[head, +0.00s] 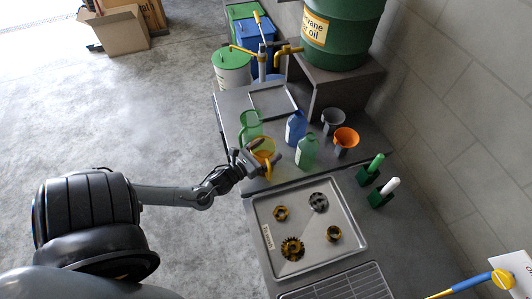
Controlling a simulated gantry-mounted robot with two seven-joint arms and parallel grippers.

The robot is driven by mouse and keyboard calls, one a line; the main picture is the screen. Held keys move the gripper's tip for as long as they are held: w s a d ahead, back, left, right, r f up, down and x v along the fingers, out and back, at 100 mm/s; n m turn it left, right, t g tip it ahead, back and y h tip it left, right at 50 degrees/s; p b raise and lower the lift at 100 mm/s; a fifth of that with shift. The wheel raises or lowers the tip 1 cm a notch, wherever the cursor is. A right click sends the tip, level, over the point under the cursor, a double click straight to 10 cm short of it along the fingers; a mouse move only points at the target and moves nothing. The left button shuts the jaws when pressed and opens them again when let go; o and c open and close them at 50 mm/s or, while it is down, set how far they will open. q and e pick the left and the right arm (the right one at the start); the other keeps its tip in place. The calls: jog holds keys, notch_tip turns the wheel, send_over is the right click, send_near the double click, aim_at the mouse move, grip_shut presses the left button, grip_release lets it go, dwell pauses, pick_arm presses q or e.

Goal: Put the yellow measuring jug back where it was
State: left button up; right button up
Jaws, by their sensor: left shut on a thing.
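The yellow measuring jug (264,147) is in the head view near the left edge of the grey bench (232,104). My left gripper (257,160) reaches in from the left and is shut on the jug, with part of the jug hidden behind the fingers. The jug is just in front of a green measuring jug (250,124). I cannot tell whether its base touches the bench. My right gripper is not in view.
A blue bottle (296,127) and a green bottle (307,151) stand right of the jug, with grey (331,119) and orange (346,138) funnels beyond. A tray (262,208) with several gears lies in front. An empty shallow tray (272,101) lies behind.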

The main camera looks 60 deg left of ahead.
pick_arm(q)
jog(key=shift+f, duration=0.55)
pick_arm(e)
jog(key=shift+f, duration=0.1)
pick_arm(q)
jog(key=shift+f, duration=0.1)
jog(key=o, duration=1.2)
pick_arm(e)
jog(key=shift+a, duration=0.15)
pick_arm(q)
jog(key=s, duration=0.4)
jog(key=s+d, duration=0.1)
jog(key=s, duration=0.3)
jog(key=s+d, duration=0.1)
jog(key=s, duration=0.2)
jog(key=shift+s+d, duration=0.1)
jog(key=shift+s, duration=0.3)
jog(key=shift+s, duration=0.1)
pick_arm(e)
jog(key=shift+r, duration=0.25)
